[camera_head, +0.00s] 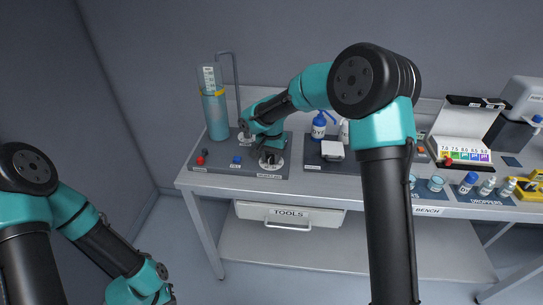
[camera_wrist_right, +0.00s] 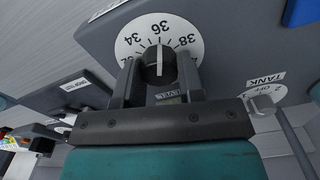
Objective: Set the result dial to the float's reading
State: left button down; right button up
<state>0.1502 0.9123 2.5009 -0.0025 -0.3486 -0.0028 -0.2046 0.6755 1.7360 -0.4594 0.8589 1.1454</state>
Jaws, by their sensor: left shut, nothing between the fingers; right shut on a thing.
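The result dial (camera_wrist_right: 130,48) is a white disc with numbers around 32 to 38 in the right wrist view; it shows partly in the head view (camera_head: 279,161). Its black knob (camera_wrist_right: 157,62) has a white line pointing close to 36. My right gripper (camera_wrist_right: 158,78) is shut on the knob; it also shows in the head view (camera_head: 268,152). A clear cylinder of blue liquid (camera_head: 215,118) stands at the panel's back left. A yellow band (camera_head: 216,94) and white scale show near its top; the reading is too small to tell.
A red knob (camera_head: 201,160) and a blue knob (camera_head: 237,160) sit on the grey panel left of the dial. My right arm crosses the bench. A TOOLS drawer (camera_head: 289,216) hangs below.

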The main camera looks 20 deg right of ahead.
aim_at(272, 156)
jog(key=o, duration=0.9)
jog(key=shift+r, duration=0.1)
notch_tip(272, 156, up, 17)
jog(key=shift+r, duration=0.1)
dwell(0.4)
